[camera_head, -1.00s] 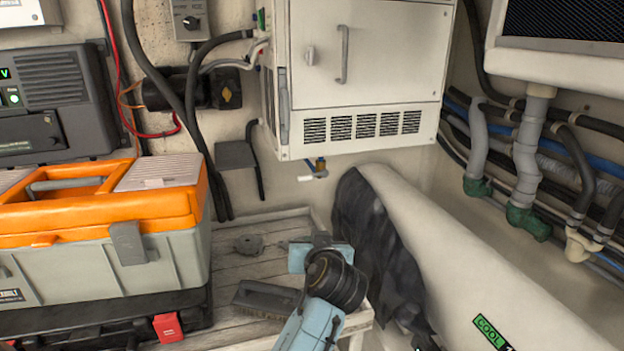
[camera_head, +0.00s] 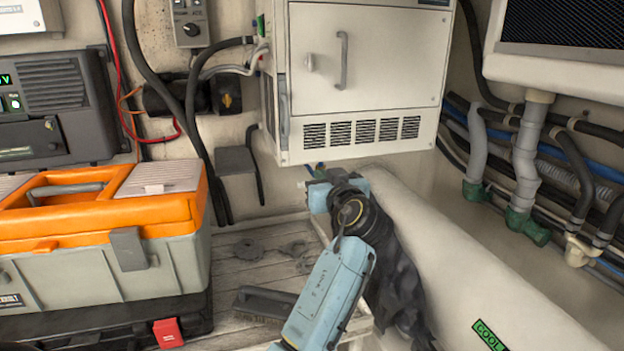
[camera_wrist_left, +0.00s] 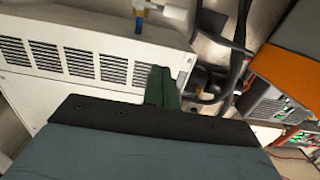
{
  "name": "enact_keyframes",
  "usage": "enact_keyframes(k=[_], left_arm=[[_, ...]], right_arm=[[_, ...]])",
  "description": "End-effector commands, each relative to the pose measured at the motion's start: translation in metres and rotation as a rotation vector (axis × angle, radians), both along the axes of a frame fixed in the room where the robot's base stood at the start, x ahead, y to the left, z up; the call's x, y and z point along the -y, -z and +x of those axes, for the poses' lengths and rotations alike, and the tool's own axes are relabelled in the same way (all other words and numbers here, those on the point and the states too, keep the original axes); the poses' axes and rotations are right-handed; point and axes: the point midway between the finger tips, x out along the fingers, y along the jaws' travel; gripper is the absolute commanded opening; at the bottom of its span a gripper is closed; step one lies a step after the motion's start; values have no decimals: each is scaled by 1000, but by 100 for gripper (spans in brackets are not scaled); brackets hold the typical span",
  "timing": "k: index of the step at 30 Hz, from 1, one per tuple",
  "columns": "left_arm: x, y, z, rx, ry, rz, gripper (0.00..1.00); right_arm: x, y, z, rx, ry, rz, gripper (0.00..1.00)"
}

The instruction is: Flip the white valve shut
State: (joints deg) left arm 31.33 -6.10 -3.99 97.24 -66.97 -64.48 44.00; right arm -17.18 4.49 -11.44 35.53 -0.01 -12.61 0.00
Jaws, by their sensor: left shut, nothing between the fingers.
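The valve sits under the white cabinet (camera_head: 365,80). In the left wrist view its white handle (camera_wrist_left: 172,14) shows at the top edge, with a blue part (camera_wrist_left: 139,22) beside it. In the head view my left gripper mostly covers the valve. My left gripper (camera_head: 318,171) is raised just below the cabinet's underside, close to the valve. In the left wrist view its dark green fingers (camera_wrist_left: 161,84) are shut and empty, with a visible gap to the white handle. My right gripper is not in view.
An orange and grey toolbox (camera_head: 110,215) stands at the left. A brush (camera_head: 265,302) lies on the slatted shelf (camera_head: 225,265). A large white cylinder (camera_head: 470,265) with dark cloth (camera_head: 400,290) is at the right. Hoses run behind the cabinet.

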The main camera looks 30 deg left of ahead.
Motion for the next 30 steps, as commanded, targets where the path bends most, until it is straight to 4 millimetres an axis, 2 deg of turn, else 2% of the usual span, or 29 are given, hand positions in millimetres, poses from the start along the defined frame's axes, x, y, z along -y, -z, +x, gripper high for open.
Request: enact_keyframes(k=[3,10,12,18,30], left_arm=[[-22,-2,17,-2,-3,4,0],[-57,1,48,-2,-3,3,0],[-57,17,48,-7,0,2,0],[-60,38,51,-2,0,2,0],[-60,43,51,-1,1,1,0]], right_arm=[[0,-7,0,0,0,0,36],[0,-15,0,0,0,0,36],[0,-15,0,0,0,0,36],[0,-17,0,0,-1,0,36],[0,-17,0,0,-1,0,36]])
